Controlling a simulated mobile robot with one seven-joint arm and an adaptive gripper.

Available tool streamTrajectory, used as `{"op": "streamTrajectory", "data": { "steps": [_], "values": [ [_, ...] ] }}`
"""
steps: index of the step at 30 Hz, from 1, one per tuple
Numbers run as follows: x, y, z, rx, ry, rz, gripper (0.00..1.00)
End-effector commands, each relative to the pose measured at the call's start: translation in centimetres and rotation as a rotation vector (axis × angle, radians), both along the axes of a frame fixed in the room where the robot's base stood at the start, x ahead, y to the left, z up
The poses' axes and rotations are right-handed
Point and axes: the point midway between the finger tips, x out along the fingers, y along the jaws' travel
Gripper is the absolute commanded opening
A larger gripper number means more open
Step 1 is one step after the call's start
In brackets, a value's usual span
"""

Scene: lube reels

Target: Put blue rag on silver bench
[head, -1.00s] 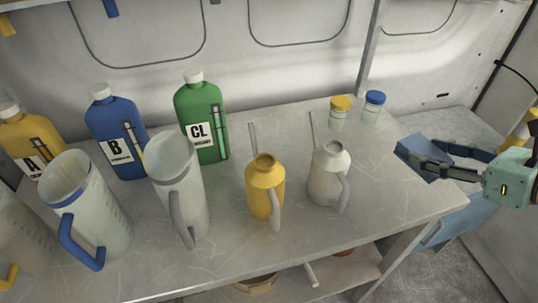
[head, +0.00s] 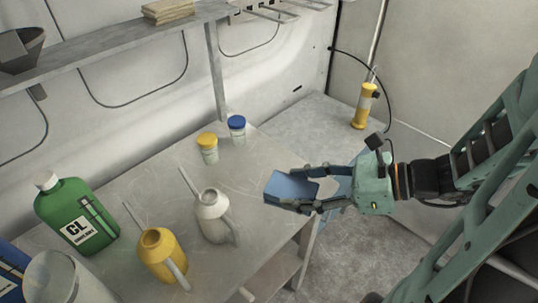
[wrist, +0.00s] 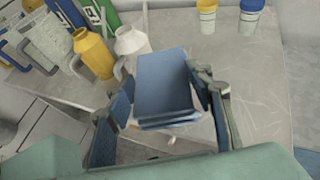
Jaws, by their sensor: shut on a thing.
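The blue rag (head: 291,187) is a folded stack held between the fingers of my gripper (head: 308,190). It also shows in the wrist view (wrist: 163,85), with a finger on each side. In the head view the rag appears over the right end of the silver bench (head: 150,205); the wrist view shows the bench top (wrist: 255,60) beyond it. The exact height of the rag above the bench cannot be told. Part of the rag is hidden by the fingers.
A white oil can (head: 213,215), a yellow oil can (head: 160,255) and a green bottle (head: 75,215) stand on the bench. Yellow-lidded (head: 208,148) and blue-lidded (head: 237,130) jars stand at its back. Bare bench top lies between the jars and the bench's right edge.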

Motion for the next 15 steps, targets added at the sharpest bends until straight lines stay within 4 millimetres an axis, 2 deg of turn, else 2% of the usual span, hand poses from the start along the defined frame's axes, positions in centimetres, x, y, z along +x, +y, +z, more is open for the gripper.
{"op": "streamTrajectory", "data": {
  "steps": [3,5,12,15],
  "values": [
    [1.1,0.3,-0.1,0.005,0.005,0.002,0.24],
    [2.7,0.5,-2.0,0.000,0.000,0.004,0.24],
    [8.3,1.4,-4.6,0.002,-0.002,0.003,0.24],
    [9.3,1.5,-6.0,0.001,-0.001,0.001,0.24]
  ]
}}
